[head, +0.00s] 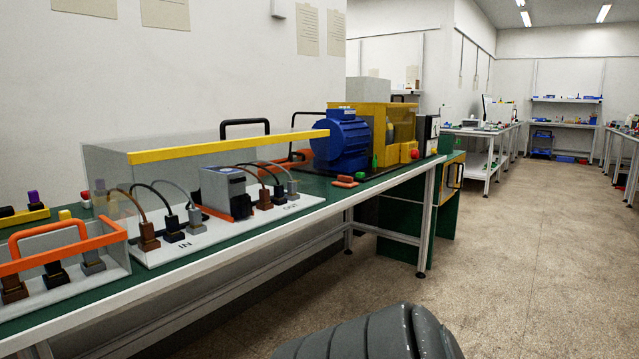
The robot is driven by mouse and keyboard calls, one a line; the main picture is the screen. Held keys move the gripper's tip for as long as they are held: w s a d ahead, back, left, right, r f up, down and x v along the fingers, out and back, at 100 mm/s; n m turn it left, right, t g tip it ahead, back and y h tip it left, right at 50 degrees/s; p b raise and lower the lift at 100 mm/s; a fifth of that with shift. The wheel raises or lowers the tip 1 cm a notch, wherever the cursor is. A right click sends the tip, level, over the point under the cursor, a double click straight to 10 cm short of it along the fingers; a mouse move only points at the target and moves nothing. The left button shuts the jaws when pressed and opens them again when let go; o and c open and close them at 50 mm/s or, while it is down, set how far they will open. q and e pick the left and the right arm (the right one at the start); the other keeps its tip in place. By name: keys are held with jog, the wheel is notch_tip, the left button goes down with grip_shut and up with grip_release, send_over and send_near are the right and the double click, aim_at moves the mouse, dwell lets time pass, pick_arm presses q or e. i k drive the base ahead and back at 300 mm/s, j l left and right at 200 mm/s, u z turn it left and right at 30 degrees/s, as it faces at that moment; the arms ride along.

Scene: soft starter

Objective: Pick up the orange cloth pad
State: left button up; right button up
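No thing shows clearly as an orange cloth pad. Neither of my grippers is in view.
The long green bench (330,197) with a pale front edge runs from lower left toward the middle. A clear-sided box with orange rim and handle (48,238) stands at the left, beside a white board (170,250) with cable plugs. The floor (520,260) at right is clear.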

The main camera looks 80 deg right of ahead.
aim_at(345, 182)
jog(key=z, duration=2.75)
jog(key=i+l+u, duration=0.1)
jog(key=i+l, duration=0.15)
jog(key=l, duration=0.15)
jog(key=i+l, duration=0.25)
jog(key=l, duration=0.15)
jog(key=i+l+u, duration=0.15)
jog(key=l, duration=0.3)
jog(key=i+l+u, duration=0.1)
jog(key=i+l, duration=0.45)
jog(key=l, duration=0.35)
jog(key=i+l+u, duration=0.15)
jog(key=l, duration=0.3)
jog(key=i+l+u, duration=0.1)
jog(key=i+l, duration=0.15)
jog(key=l, duration=0.25)
jog(key=i+l, duration=0.15)
jog(key=l, duration=0.35)
jog(key=u, duration=0.05)
